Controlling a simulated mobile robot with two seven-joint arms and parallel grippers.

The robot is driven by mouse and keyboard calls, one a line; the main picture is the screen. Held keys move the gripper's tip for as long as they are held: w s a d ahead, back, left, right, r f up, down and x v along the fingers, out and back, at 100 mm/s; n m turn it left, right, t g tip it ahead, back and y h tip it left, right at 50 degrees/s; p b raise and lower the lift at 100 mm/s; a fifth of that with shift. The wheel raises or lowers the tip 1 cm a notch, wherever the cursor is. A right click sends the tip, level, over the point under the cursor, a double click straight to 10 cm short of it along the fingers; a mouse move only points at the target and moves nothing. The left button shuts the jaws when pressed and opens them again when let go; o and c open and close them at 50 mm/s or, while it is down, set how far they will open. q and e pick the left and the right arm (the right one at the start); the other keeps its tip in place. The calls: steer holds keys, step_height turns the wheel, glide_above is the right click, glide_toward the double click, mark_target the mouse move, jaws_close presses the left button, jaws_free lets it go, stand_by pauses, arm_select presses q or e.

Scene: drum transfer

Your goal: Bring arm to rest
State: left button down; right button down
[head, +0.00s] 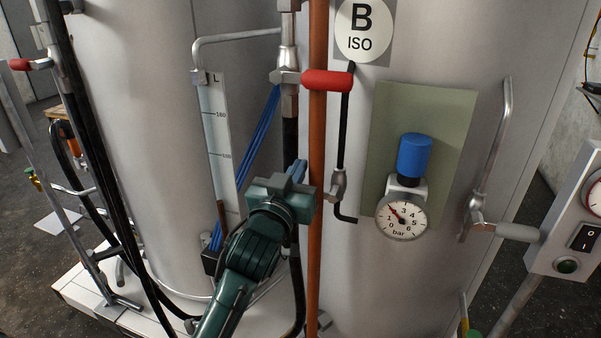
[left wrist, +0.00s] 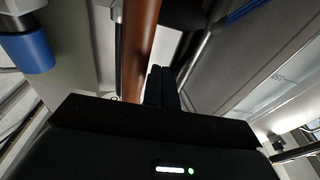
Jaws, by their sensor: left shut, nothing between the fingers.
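My left arm (head: 240,268), dark green, comes up from the bottom of the head view. Its left gripper (head: 297,172) is raised in front of the two large pale drums, just left of an orange-brown vertical pipe (head: 315,220). The left wrist view shows its black fingers (left wrist: 162,85) shut together and empty, with the same pipe (left wrist: 137,45) close beside them. I cannot tell whether the gripper touches the pipe. My right gripper is in neither view.
A red-handled lever (head: 328,81) sits by the pipe. A blue-capped regulator (head: 414,155) with a dial gauge (head: 403,218) stands on a green panel (head: 450,125). A bent-handled valve (head: 475,215) and switch box (head: 570,225) are to the right. Black hoses (head: 92,160) hang at the left.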

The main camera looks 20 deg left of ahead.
arm_select(q)
steer(key=s+f+b, duration=0.1)
steer(key=s+f, duration=0.1)
steer(key=s, duration=0.5)
steer(key=s+f+m+g+h, duration=0.1)
steer(key=s+f+g, duration=0.2)
steer(key=s+f, duration=0.3)
steer(key=s+d+f+m+g+h+p, duration=0.1)
steer(key=s+f+g, duration=0.2)
steer(key=f, duration=1.2)
steer(key=s+d+f+m+g+p, duration=0.1)
steer(key=s+f+g, duration=0.2)
steer(key=s+f, duration=0.6)
steer(key=shift+s+d+f+h, duration=0.2)
steer(key=shift+s+f+h, duration=0.2)
steer(key=shift+f, duration=0.25)
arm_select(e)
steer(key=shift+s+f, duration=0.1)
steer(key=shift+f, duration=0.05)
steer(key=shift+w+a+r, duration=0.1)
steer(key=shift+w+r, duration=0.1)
